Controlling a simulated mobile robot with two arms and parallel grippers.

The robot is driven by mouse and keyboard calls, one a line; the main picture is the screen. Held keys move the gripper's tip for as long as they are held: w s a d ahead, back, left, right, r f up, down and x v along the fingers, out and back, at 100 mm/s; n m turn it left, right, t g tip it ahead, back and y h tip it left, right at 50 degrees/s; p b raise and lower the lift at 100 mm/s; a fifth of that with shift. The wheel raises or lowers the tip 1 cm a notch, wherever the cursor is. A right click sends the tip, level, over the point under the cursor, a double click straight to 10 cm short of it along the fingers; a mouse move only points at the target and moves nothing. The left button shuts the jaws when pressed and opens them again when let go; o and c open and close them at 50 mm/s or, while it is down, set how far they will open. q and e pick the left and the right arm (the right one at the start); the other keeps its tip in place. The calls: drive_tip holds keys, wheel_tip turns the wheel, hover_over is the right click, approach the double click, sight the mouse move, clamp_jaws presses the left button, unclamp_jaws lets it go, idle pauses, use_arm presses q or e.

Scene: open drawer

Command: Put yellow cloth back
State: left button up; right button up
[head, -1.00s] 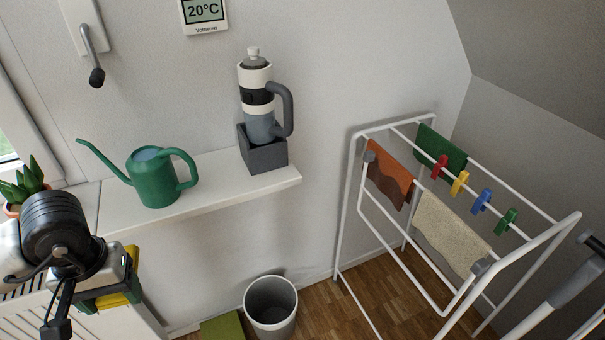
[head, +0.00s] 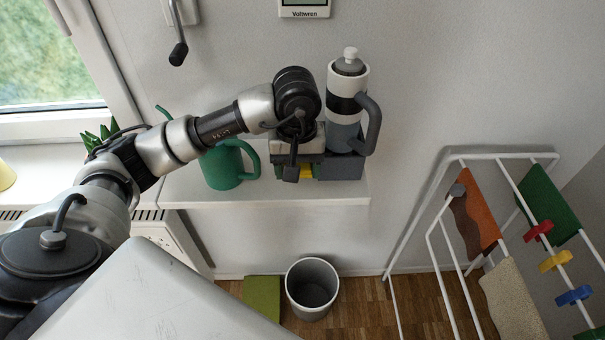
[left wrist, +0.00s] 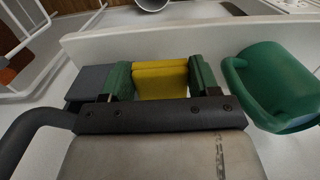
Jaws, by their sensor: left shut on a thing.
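The yellow cloth (left wrist: 160,80) looks folded and sits between the green fingers of my left gripper (left wrist: 160,76) in the left wrist view. The gripper is shut on it. In the head view my left gripper (head: 306,174) is over the white shelf, between the green watering can and the grey box under the bottle. Only a small yellow patch of the cloth (head: 307,171) shows there, below the wrist. I cannot tell whether the cloth touches the shelf. My right gripper is not in view.
The green watering can (head: 222,166) stands left of the gripper. A bin (head: 312,288) and drying rack (head: 480,157) stand below and right.

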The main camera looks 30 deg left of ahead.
sight(298, 197)
use_arm(q)
drive_tip(key=shift+s+f, duration=0.25)
drive_tip(key=shift+f, duration=1.25)
drive_tip(key=f, duration=0.2)
drive_tip(key=f+p, duration=0.1)
drive_tip(key=shift+w+f, duration=0.2)
drive_tip(key=shift+f, duration=0.35)
drive_tip(key=o, duration=0.9)
drive_tip(key=shift+r, duration=0.1)
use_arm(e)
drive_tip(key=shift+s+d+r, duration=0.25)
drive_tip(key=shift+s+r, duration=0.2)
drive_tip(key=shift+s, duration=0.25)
use_arm(q)
drive_tip(key=shift+r, duration=0.1)
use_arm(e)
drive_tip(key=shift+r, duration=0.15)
use_arm(q)
drive_tip(key=shift+r, duration=0.25)
wheel_tip(298, 197, up, 12)
drive_tip(key=shift+f+b, duration=0.2)
drive_tip(key=shift+b, duration=1)
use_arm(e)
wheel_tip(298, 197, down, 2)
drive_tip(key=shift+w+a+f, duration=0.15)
